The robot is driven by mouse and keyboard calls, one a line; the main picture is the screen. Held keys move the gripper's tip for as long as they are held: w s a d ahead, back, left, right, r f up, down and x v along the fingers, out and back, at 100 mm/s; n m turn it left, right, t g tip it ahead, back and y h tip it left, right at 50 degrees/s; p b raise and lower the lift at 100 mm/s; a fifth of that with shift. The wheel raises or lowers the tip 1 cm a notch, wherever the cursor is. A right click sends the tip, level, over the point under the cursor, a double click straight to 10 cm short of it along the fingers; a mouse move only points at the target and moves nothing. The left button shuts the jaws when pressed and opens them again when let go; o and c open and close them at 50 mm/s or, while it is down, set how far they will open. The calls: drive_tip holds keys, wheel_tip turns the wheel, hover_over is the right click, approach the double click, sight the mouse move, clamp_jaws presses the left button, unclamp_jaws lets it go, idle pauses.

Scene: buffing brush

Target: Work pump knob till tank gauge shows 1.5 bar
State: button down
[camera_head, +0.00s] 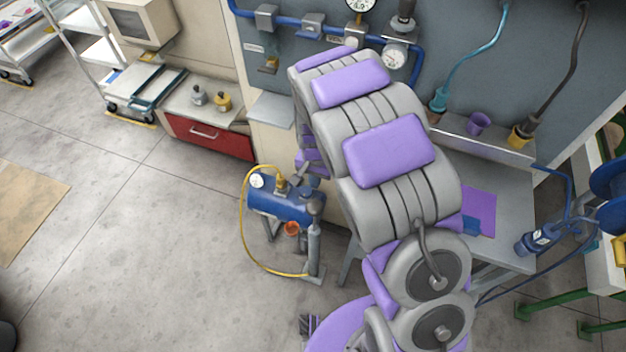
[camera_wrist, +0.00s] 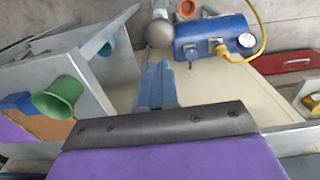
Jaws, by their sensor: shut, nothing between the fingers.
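The blue tank (camera_head: 285,205) stands on the floor beside my arm. Its small white gauge (camera_head: 257,181) is at the tank's left end, too small to read. The tank (camera_wrist: 215,33) and gauge (camera_wrist: 246,41) also show at the top of the wrist view. The pump with its round grey knob (camera_head: 314,204) stands at the tank's right end. In the wrist view the knob (camera_wrist: 160,32) is just beyond the tips of my gripper (camera_wrist: 157,66). My gripper is shut and empty, pointing toward the knob. I cannot tell whether it touches.
A yellow hose (camera_head: 244,230) loops from the tank to the pump's foot. An orange cup-like part (camera_head: 291,229) sits under the tank. A grey workbench (camera_head: 515,220) is to the right. A red drawer cabinet (camera_head: 210,138) stands behind left. The floor at left is open.

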sight(315, 205)
drive_tip(key=f+b, duration=0.2)
drive_tip(key=f, duration=0.9)
drive_tip(key=shift+a, duration=0.2)
drive_tip(key=shift+d+f, duration=0.15)
drive_tip(key=shift+f, duration=0.2)
